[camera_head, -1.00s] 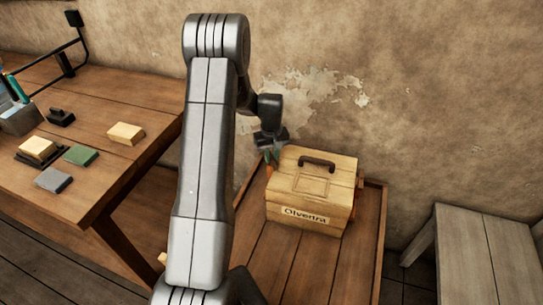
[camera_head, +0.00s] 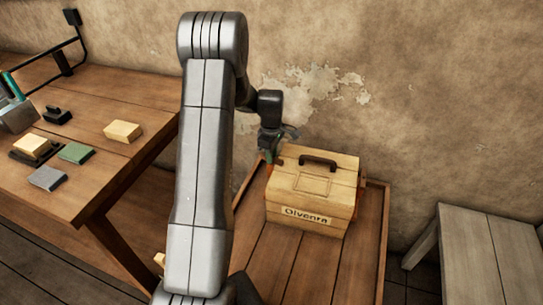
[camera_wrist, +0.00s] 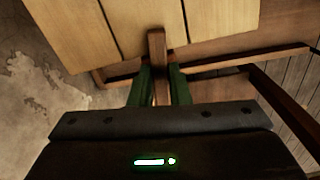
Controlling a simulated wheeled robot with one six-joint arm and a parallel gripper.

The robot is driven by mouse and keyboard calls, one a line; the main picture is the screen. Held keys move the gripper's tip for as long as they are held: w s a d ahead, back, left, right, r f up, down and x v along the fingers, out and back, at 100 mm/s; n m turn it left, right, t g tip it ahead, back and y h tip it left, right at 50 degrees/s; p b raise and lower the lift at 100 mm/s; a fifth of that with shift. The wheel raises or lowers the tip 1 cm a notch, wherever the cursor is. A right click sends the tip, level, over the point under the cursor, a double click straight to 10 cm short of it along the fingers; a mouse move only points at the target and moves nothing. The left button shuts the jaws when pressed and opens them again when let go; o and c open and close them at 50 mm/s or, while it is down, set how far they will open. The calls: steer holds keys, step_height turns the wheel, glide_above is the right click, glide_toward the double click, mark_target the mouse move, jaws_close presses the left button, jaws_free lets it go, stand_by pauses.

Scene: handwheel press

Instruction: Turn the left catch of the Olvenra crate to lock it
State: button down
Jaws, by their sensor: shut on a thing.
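The Olvenra crate (camera_head: 288,198) is a pale wooden box with a dark handle on its lid and a name label on its front. It also shows at the top of the wrist view (camera_wrist: 95,30). My gripper (camera_wrist: 159,76) is at the crate's left side, with its green fingers shut on the left catch (camera_wrist: 157,45), a brown wooden bar. The bar runs from between the fingers up over the crate's edge in the wrist view. In the head view my gripper (camera_head: 268,156) is small, and the catch between its fingers cannot be made out.
The crate stands on a low wooden table (camera_head: 290,265) with a raised rim, close to the plastered wall. A workbench (camera_head: 100,180) with several small blocks is at the left. A grey bench (camera_head: 480,240) stands at the right. The low table's front is clear.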

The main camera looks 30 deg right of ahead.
steer(key=shift+n, duration=0.9)
steer(key=c, duration=1.4)
jaws_free()
steer(key=shift+o, duration=0.2)
step_height(320, 180, up, 14)
steer(key=shift+f, duration=0.15)
